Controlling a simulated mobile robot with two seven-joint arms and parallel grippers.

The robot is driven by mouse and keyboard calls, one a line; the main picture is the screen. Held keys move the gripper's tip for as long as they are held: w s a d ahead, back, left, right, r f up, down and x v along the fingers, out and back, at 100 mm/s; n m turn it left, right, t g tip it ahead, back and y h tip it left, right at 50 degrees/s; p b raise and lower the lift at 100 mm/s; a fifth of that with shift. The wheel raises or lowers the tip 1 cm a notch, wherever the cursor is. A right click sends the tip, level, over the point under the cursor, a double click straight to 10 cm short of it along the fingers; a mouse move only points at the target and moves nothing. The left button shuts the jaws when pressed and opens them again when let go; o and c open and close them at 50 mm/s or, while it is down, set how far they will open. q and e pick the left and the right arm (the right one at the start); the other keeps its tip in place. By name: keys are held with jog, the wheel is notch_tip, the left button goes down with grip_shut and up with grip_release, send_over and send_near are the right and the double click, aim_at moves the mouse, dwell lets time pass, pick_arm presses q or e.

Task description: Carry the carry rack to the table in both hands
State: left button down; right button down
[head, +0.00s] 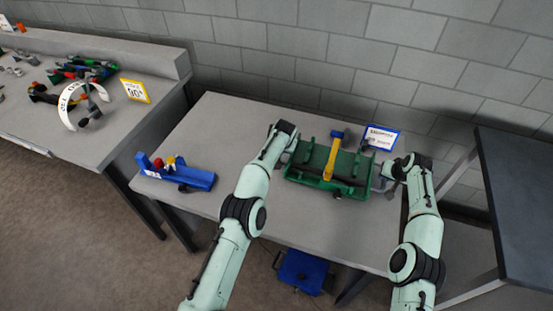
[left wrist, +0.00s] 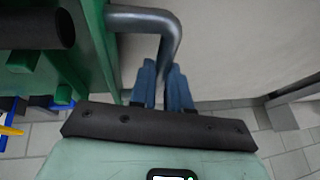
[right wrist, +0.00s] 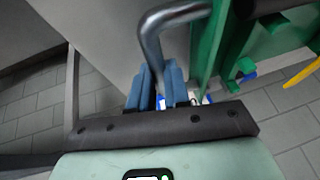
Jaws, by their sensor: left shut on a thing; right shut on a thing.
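The green carry rack (head: 302,174) is over the grey table (head: 225,125) in the head view, roughly level. It holds a yellow-and-blue tool (head: 332,158) and a dark bar. I cannot tell whether its base touches the tabletop. My left gripper (head: 284,158) is at the rack's left end; in the left wrist view its blue fingers (left wrist: 163,88) are shut on a grey bent handle (left wrist: 145,20). My right gripper (head: 382,181) is at the right end; in the right wrist view its fingers (right wrist: 157,88) are shut on the other handle (right wrist: 170,18).
A blue holder (head: 190,177) with red and yellow parts sits on the table's left. A blue-bordered sign (head: 381,137) stands behind the rack. A cluttered bench (head: 40,100) is at left, a dark table (head: 520,190) at right, a blue box (head: 302,271) below.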

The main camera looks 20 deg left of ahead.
pick_arm(q)
jog(key=shift+f, duration=0.7)
pick_arm(e)
jog(key=shift+f, duration=0.65)
pick_arm(q)
jog(key=c, duration=1.1)
grip_release()
jog(key=shift+s+f, duration=0.1)
jog(key=shift+f, duration=0.05)
pick_arm(e)
jog(key=c, duration=1.1)
grip_release()
jog(key=shift+s+f, duration=0.1)
jog(key=shift+f, duration=0.05)
pick_arm(q)
jog(key=shift+v, duration=0.85)
pick_arm(e)
jog(key=shift+s+d+r, duration=0.1)
jog(key=shift+s+r, duration=0.05)
jog(key=shift+r, duration=0.45)
pick_arm(q)
jog(key=v, duration=1)
pick_arm(e)
jog(key=v, duration=1)
jog(key=shift+s+r, duration=0.25)
jog(key=shift+r, duration=0.1)
